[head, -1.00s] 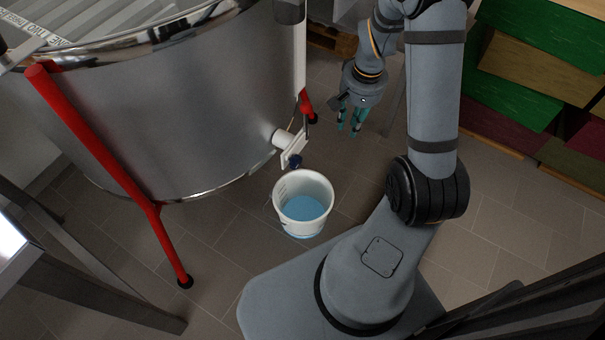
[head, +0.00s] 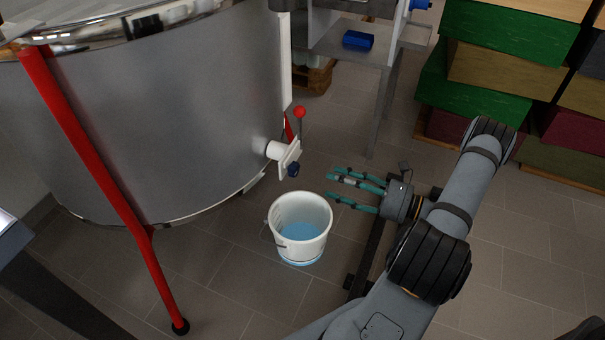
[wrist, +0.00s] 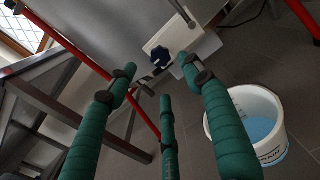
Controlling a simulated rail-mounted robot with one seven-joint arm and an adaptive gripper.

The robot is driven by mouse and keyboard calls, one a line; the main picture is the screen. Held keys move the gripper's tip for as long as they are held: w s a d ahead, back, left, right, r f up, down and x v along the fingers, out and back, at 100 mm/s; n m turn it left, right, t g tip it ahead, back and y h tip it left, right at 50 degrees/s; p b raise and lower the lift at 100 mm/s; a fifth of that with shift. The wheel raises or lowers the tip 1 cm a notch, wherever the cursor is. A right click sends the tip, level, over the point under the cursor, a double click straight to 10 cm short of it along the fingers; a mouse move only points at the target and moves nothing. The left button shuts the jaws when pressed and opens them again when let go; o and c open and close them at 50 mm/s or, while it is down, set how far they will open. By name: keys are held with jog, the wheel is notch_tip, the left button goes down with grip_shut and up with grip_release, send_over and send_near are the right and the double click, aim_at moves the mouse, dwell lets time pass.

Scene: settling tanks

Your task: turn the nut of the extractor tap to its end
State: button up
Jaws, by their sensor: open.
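The extractor is a big steel drum (head: 170,110) on red legs, with a white tap (head: 286,154) low on its right side. The tap's nut is a small dark blue knob (head: 293,170) at the lower edge of the white plate. In the wrist view the blue nut (wrist: 160,58) shows on the white plate, beyond the fingertips. My gripper (head: 332,186) has teal fingers, open and empty, pointing left towards the nut. It is to the right of the nut, apart from it. In the wrist view the fingers of my gripper (wrist: 157,85) are spread.
A white bucket (head: 273,222) with blue inside stands on the floor below the tap; it also shows in the wrist view (wrist: 278,148). A red-balled lever (head: 300,113) rises by the tap. A grey table (head: 352,47) and stacked coloured boxes (head: 480,75) stand behind.

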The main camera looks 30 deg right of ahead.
aim_at(298, 169)
jog(key=b+x, duration=0.2)
jog(key=x, duration=0.8)
jog(key=shift+a, duration=0.25)
jog(key=shift+c, duration=1)
jog(key=shift+w+d, duration=0.1)
jog(key=c, duration=0.9)
